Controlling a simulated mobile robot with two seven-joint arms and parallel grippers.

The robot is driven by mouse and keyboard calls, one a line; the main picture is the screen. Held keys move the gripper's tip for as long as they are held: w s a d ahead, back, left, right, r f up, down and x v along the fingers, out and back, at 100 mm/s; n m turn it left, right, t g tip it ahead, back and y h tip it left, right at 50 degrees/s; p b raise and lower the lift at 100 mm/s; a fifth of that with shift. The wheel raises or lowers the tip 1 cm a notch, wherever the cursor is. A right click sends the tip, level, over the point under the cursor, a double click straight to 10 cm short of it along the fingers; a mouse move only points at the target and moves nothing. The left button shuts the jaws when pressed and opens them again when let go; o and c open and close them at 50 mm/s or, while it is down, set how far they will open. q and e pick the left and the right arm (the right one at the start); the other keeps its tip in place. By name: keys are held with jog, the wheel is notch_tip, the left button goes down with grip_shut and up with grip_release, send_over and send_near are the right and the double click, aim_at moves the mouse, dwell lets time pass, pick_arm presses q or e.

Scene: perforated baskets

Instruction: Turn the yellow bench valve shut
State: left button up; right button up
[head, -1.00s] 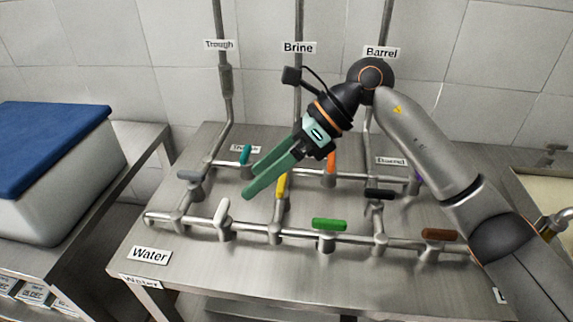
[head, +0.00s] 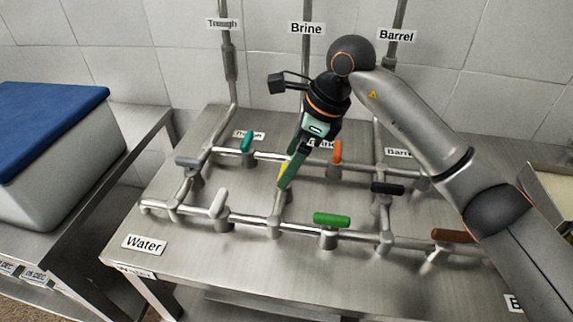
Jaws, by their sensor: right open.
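The yellow valve handle (head: 282,173) stands on the steel bench (head: 180,262), on a short pipe branch between the front and rear pipe runs. It is partly hidden by my right gripper (head: 286,181), whose green fingers point down at it. The fingers overlap the handle in the picture; whether they touch it I cannot tell. The jaws are open. The handle points along its branch pipe, away from the front run. My left gripper is not in view.
Other handles stand close by: white (head: 218,204), teal (head: 247,141), orange (head: 337,151), green (head: 331,219), black (head: 387,188), grey (head: 189,161) and brown (head: 450,236). Vertical pipes rise along the tiled wall. A blue-lidded tub (head: 45,205) stands on the left table.

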jog(key=shift+x, duration=1.2)
jog(key=c, duration=1.2)
